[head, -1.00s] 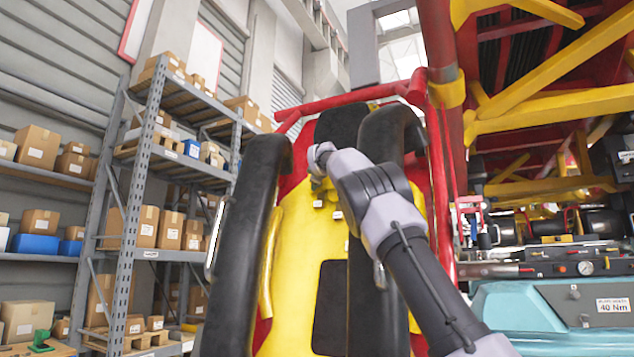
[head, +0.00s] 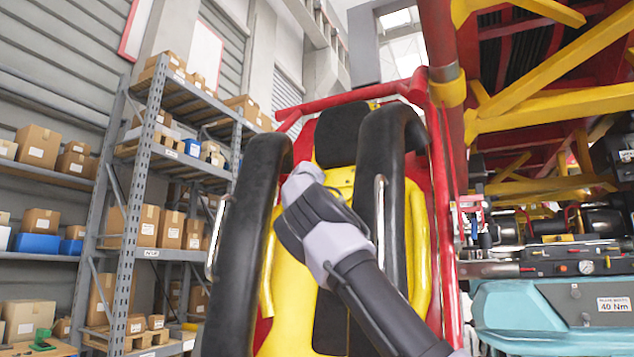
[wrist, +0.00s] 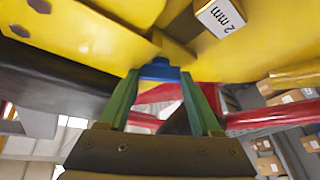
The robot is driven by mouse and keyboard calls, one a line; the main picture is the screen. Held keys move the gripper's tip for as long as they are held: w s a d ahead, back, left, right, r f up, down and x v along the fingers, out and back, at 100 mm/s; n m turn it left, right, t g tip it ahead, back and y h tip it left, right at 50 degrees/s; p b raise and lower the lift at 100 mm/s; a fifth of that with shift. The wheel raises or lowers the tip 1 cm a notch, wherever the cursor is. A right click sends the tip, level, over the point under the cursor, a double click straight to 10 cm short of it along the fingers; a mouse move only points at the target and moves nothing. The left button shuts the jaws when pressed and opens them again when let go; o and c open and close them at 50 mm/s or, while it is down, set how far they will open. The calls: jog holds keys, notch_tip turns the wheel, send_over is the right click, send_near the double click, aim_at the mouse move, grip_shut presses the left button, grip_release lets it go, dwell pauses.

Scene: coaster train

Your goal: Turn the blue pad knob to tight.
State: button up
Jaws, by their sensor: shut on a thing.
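The blue pad knob (wrist: 160,71) shows in the wrist view, at the yellow seat shell (wrist: 250,55). My gripper (wrist: 160,78), with green fingers, is shut on the knob, one finger on each side. Only a small part of the knob shows, and I cannot read its turn position. In the head view my arm reaches in between the two black padded restraints of the seat; the gripper and knob are hidden behind my wrist.
Black restraints stand left (head: 240,250) and right (head: 383,170) of my arm, with little side room. A red frame (head: 440,150) and a teal cart (head: 515,315) stand to the right; shelves (head: 145,190) stand left.

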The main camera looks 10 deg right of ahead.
jog(key=m+h, duration=0.2)
jog(key=m, duration=0.1)
jog(key=m+g+h, duration=0.1)
jog(key=m+h, duration=0.2)
jog(key=m, duration=0.1)
jog(key=shift+w+a+f+m, duration=0.15)
jog(key=shift+a+m, duration=0.05)
jog(key=shift+m, duration=0.4)
jog(key=o, duration=1.1)
jog(key=shift+a, duration=0.1)
jog(key=v, duration=1)
jog(key=shift+s+a, duration=0.2)
jog(key=shift+s, duration=0.15)
jog(key=shift+f, duration=0.1)
